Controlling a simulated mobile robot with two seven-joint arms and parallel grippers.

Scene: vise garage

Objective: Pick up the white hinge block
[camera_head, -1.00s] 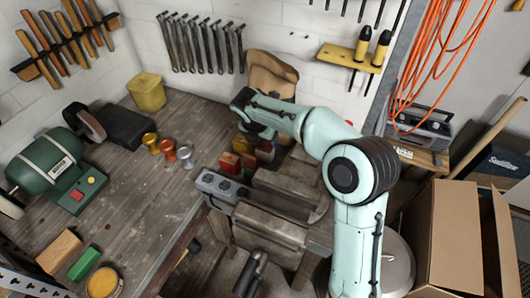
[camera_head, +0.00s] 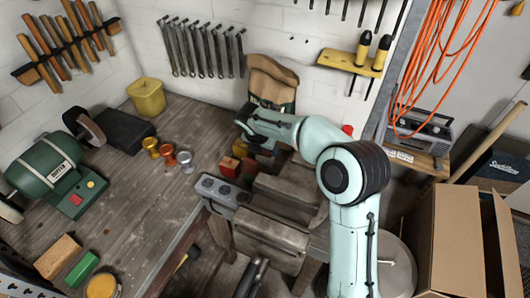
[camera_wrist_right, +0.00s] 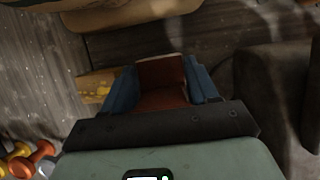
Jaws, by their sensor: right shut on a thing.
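My right gripper (camera_wrist_right: 168,85) is shut on a red-brown block (camera_wrist_right: 162,75), which sits between its two blue fingers in the right wrist view. In the head view my right gripper (camera_head: 258,143) is over the back of the workbench, just above a small group of coloured blocks (camera_head: 230,165), and the arm partly hides them. I cannot make out a white hinge block in either view. My left gripper is not in view.
The big metal vise (camera_head: 265,235) stands at the bench's front edge, close below my right arm. A grey block with round holes (camera_head: 215,190) is at its left.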

